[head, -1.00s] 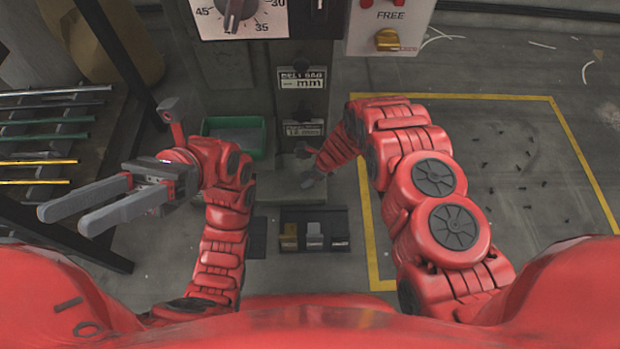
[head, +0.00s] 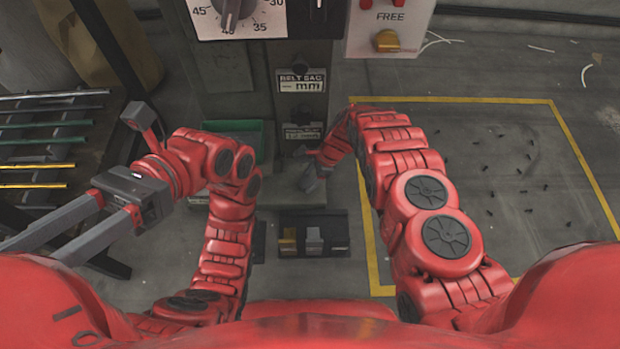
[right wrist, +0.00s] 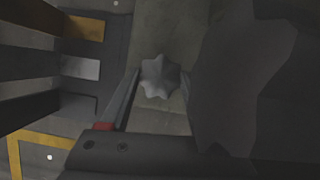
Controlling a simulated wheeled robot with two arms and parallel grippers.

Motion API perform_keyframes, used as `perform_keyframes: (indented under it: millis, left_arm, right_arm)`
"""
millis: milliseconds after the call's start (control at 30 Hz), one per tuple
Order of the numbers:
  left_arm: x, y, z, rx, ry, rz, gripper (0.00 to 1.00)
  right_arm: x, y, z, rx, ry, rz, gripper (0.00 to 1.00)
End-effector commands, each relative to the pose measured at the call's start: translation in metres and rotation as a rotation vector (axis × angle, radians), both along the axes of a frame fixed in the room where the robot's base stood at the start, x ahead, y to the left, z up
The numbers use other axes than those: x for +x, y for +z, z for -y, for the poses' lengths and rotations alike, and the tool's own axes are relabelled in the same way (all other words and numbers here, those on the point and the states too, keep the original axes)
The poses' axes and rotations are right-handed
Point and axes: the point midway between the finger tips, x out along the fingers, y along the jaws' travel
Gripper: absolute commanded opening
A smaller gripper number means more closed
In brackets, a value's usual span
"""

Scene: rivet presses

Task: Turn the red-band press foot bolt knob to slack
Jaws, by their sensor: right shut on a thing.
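A small grey lobed knob (right wrist: 160,78) sits between the fingers of my right gripper (right wrist: 158,92) in the right wrist view. The fingers touch it from both sides. In the head view my right gripper (head: 311,176) is low at the foot of the grey press column (head: 224,80), and its own links hide the knob there. I cannot make out a red band on this press. My left gripper (head: 32,250) is open and empty at the left, its fingers apart and away from the press.
A block of yellow, silver and black pedals (head: 314,250) lies just in front of the press base. A rack of coloured rods (head: 40,140) stands at the far left.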

Motion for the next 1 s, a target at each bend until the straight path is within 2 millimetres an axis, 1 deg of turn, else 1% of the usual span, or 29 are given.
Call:
perform_keyframes:
  millis: [300, 333, 467, 500, 1000]
  left_arm:
    - [0.0, 0.0002, 0.0001, 0.0, 0.0, 0.0, 0.5]
    - [0.0, 0.0002, 0.0001, 0.0, 0.0, 0.0, 0.5]
    - [0.0, 0.0002, 0.0001, 0.0, 0.0, 0.0, 0.5]
    - [0.0, 0.0002, 0.0001, 0.0, 0.0, 0.0, 0.5]
    - [0.0, 0.0001, 0.0001, 0.0, 0.0, -0.001, 0.5]
  right_arm:
    - [-0.0003, 0.0006, -0.0017, 0.002, 0.001, -0.001, 0.07]
    - [-0.0003, 0.0006, -0.0018, 0.003, 0.001, -0.001, 0.68]
    - [-0.0002, 0.0004, -0.0013, 0.002, 0.001, -0.001, 0.91]
    - [-0.0002, 0.0004, -0.0012, 0.002, 0.001, -0.001, 0.93]
    - [-0.0004, 0.0, -0.0005, 0.0, -0.015, -0.001, 0.93]
